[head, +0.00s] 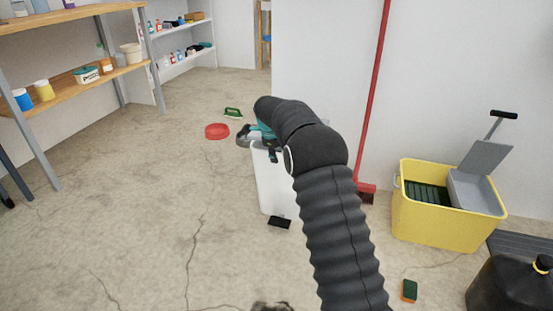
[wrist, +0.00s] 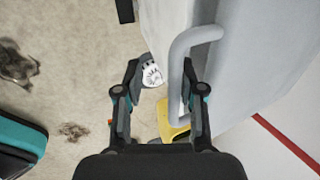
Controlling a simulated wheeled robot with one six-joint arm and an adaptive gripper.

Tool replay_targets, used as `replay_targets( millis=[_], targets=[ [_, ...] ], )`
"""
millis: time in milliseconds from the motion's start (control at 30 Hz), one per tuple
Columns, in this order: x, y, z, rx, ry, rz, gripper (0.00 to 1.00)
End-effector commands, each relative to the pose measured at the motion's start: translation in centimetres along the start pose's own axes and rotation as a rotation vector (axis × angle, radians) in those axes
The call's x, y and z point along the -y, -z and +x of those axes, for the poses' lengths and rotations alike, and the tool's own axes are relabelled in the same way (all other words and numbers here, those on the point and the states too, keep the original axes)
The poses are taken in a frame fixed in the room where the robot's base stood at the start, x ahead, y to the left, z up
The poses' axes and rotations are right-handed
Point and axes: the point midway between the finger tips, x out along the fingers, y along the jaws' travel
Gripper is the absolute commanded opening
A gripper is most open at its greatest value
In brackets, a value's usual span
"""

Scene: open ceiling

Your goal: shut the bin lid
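The white bin (head: 272,185) stands in the middle of the head view with a black pedal (head: 280,222) at its foot. My arm covers its top, so how far the lid is open cannot be told there. In the wrist view a pale grey panel (wrist: 255,45), seemingly part of the bin, carries a curved grey bar handle (wrist: 176,80). My gripper (wrist: 160,68) has its fingers apart. The handle's bar appears between them, close to the right finger; contact cannot be told.
A red bowl (head: 216,131) and a green brush (head: 233,113) lie beyond the bin. A red broom (head: 367,190) leans on the wall to the right. A yellow mop bucket (head: 430,220), a sponge (head: 410,290) and a black can (head: 512,285) stand right.

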Motion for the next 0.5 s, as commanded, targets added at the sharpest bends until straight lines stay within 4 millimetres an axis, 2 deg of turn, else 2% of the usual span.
replay_targets(
  millis=[33,233,400,500],
  targets=[
    [0.0,-0.1,-1.3,0.001,0.001,0.000,0.37],
    [0.0,0.0,-5.1,0.001,0.000,0.001,0.37],
    [-0.1,0.0,-7.2,0.000,-0.002,0.000,0.37],
    [-0.1,0.0,-7.8,-0.001,-0.003,0.000,0.37]
  ],
)
